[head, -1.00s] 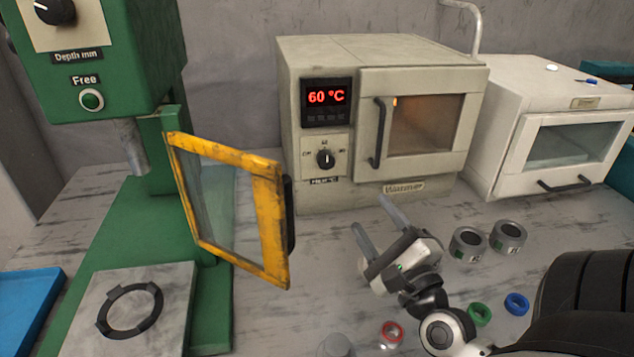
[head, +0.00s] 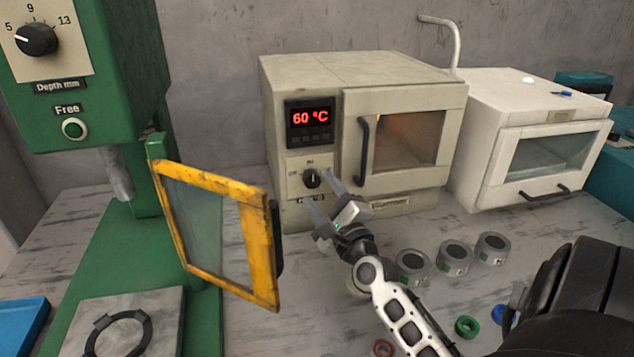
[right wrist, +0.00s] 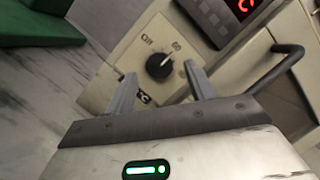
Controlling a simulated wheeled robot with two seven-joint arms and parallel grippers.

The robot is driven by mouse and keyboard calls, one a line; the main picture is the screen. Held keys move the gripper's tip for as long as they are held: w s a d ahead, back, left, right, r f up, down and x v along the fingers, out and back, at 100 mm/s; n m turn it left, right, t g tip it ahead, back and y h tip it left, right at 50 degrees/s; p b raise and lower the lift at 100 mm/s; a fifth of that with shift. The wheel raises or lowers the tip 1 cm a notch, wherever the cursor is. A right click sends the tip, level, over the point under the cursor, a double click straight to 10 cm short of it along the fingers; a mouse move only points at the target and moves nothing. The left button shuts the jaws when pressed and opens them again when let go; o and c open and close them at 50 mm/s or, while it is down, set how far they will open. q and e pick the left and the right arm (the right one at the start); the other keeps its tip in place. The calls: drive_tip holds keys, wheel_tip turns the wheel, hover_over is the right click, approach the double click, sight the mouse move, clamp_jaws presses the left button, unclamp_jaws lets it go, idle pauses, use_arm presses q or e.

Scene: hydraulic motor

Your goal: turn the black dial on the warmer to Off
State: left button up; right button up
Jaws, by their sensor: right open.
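The warmer (head: 360,72) is a beige box with a shut glass door and a red display reading 60 °C. Its black dial (head: 312,178) sits on a pale plate below the display. In the right wrist view the dial (right wrist: 159,66) has its white pointer aimed toward the 60 mark, with the Off mark to the left. My right gripper (head: 318,190) is open in front of the dial plate. In the right wrist view its fingers (right wrist: 160,95) stand apart on either side below the dial, and nothing is between them. My left gripper is not in view.
A green press (head: 100,100) with an open yellow-framed guard (head: 262,250) stands to the left. A white oven (head: 500,100) is to the right. Several grey cylinders (head: 453,258) stand near my right arm, with green (head: 467,327) and red (head: 383,348) rings in front.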

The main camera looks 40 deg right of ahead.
sight(312, 179)
drive_tip(key=shift+x, duration=1.1)
drive_tip(key=c, duration=1)
